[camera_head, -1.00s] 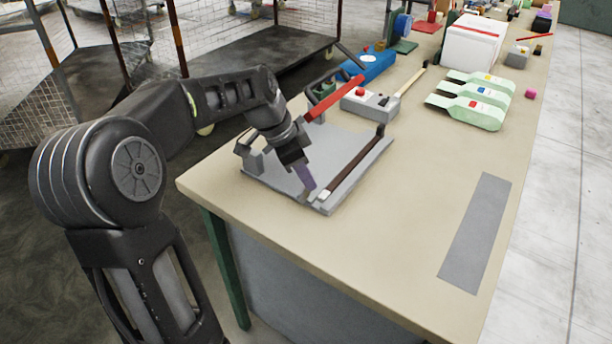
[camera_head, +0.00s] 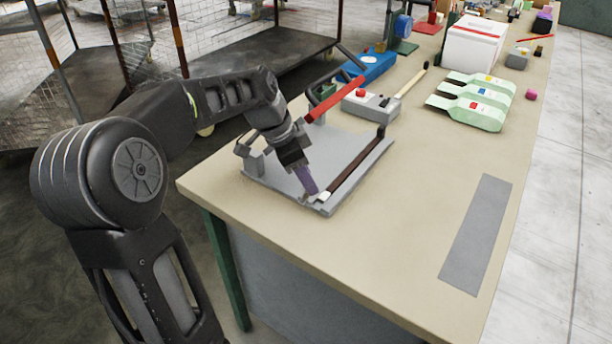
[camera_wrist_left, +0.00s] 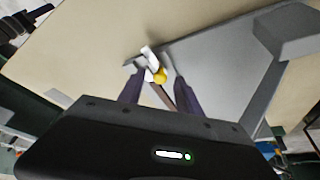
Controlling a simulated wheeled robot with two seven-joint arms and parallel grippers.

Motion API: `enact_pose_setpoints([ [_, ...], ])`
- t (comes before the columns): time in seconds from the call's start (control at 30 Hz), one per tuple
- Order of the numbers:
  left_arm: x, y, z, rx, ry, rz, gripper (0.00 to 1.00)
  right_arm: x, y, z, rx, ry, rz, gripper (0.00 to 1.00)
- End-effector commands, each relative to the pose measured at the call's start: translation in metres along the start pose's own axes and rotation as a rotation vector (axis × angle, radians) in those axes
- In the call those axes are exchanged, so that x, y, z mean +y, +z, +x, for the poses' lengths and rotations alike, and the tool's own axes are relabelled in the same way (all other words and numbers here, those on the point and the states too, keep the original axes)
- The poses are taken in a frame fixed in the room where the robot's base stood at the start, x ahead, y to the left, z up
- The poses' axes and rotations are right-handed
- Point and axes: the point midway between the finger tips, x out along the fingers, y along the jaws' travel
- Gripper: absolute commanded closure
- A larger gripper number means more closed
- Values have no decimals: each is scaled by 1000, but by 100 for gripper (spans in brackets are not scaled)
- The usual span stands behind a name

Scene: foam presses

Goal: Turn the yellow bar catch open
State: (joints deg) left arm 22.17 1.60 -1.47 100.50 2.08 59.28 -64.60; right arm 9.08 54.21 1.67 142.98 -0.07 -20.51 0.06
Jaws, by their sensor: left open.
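The press has a flat grey plate (camera_head: 285,185) at the table's near left corner, with a dark brown bar (camera_head: 358,162) along its right side. The bar's near end has a white piece (camera_head: 324,196). In the left wrist view a small yellow part (camera_wrist_left: 160,76), likely the yellow catch, sits beside a white piece (camera_wrist_left: 149,56). My left gripper (camera_head: 311,191) points down at the bar's near end. Its purple fingers are open, one on each side of the yellow part; contact cannot be told. My right gripper is not in view.
Behind the plate are a red bar (camera_head: 335,101), a grey box with a red button (camera_head: 372,104) and a blue device (camera_head: 370,67). Pale green bottle shapes (camera_head: 470,108) lie farther right. The table's right front is clear around a flat grey strip (camera_head: 476,232).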

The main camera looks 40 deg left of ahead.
Motion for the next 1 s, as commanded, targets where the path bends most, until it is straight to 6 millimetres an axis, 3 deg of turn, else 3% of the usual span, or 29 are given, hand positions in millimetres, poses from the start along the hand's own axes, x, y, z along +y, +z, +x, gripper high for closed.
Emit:
enact_pose_setpoints([
  [0.17,-1,-1,-16,2,-4,0,59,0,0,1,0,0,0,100],
  [0.53,-1,0,-71,1,-3,0,59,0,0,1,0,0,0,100],
  [1.0,1,-1,-76,1,1,5,59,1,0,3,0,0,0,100],
])
